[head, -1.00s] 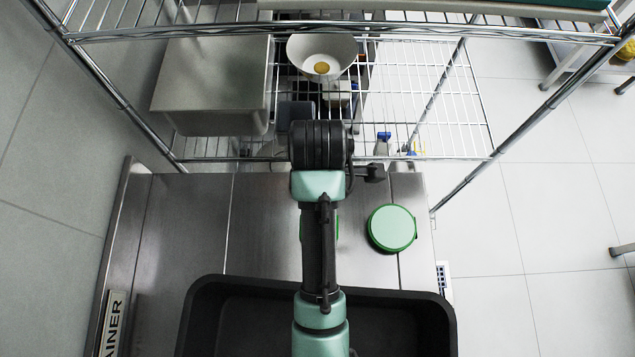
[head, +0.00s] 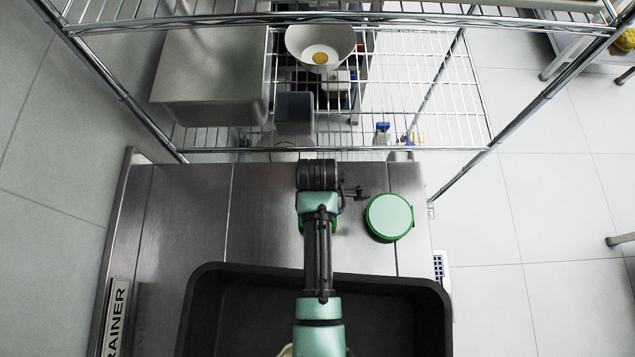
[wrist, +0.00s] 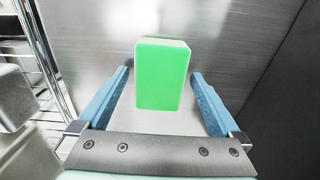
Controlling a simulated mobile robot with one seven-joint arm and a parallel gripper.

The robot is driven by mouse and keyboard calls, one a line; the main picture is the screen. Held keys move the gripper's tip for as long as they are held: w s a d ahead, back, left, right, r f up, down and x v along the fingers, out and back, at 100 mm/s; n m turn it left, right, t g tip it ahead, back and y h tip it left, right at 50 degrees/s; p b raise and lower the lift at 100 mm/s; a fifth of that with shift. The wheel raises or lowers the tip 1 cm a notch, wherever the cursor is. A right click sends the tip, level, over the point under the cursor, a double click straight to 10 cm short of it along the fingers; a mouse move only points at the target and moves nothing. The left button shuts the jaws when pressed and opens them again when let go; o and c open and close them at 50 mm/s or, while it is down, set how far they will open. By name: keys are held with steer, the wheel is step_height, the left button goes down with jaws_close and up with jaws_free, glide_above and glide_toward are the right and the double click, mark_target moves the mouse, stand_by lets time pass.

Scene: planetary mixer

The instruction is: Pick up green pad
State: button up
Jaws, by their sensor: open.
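The green pad (wrist: 162,75) is a block with a bright green face and a paler top edge. In the wrist view it appears between the two blue fingers of my gripper (wrist: 160,76), with a gap on each side. My gripper is open and empty. I cannot tell how far the fingertips are from the pad. In the head view my arm covers most of the spot; only green slivers (head: 333,223) show beside it on the steel counter (head: 265,215).
A round green-lidded container (head: 389,217) stands just right of my arm. A black bin (head: 205,300) lies at the front. A wire shelf (head: 425,90) behind holds a white bowl (head: 320,45) and a steel box (head: 210,80). The counter left of my arm is clear.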

steer(key=shift+f, duration=0.35)
steer(key=shift+c, duration=0.3)
steer(key=c, duration=1.3)
steer(key=shift+o, duration=0.2)
